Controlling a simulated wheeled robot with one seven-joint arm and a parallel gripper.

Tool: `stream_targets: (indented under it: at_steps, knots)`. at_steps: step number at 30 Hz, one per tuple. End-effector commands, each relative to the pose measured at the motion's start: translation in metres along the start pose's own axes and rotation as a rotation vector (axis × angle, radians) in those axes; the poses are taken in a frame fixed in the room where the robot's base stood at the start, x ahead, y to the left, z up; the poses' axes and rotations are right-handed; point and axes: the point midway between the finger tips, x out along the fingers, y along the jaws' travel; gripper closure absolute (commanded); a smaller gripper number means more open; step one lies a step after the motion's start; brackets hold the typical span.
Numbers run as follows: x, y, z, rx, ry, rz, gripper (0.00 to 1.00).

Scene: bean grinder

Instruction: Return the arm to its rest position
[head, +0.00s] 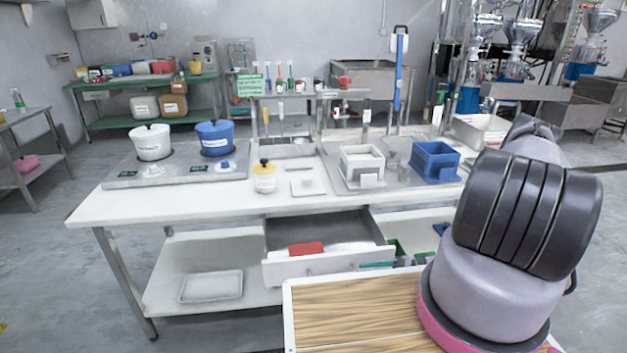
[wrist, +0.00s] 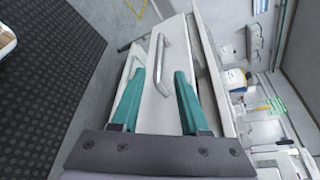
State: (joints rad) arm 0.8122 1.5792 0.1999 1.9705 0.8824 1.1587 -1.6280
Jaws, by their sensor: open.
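My gripper (wrist: 160,74) shows in the wrist view with its two teal fingers spread apart and nothing between them. Beyond the fingertips is the white front of a drawer with a metal bar handle (wrist: 161,65); the fingers do not clasp the handle. The drawer (head: 285,270) under the white table (head: 140,205) is pulled open, with a red item (head: 306,249) inside.
On the table stand a white pot (head: 151,143), a blue pot (head: 215,138), a yellow-lidded jar (head: 264,177), a white box (head: 362,164) and a blue box (head: 435,160). A tray (head: 211,286) lies on the lower shelf. The floor at the left is clear.

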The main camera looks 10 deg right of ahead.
Motion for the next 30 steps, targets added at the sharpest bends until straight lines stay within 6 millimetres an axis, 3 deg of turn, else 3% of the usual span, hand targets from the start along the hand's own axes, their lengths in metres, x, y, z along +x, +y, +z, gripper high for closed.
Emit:
stream_targets:
  at_steps: [5,14,23,30]
  knots:
    - [-0.022,-0.041,-0.003,-0.049,-0.030,0.101,0.55]
    - [-0.062,-0.149,0.018,-0.151,-0.064,0.378,0.55]
    - [-0.085,-0.253,0.067,-0.264,-0.008,0.633,0.55]
    - [-0.097,-0.324,0.125,-0.368,0.099,0.794,0.55]
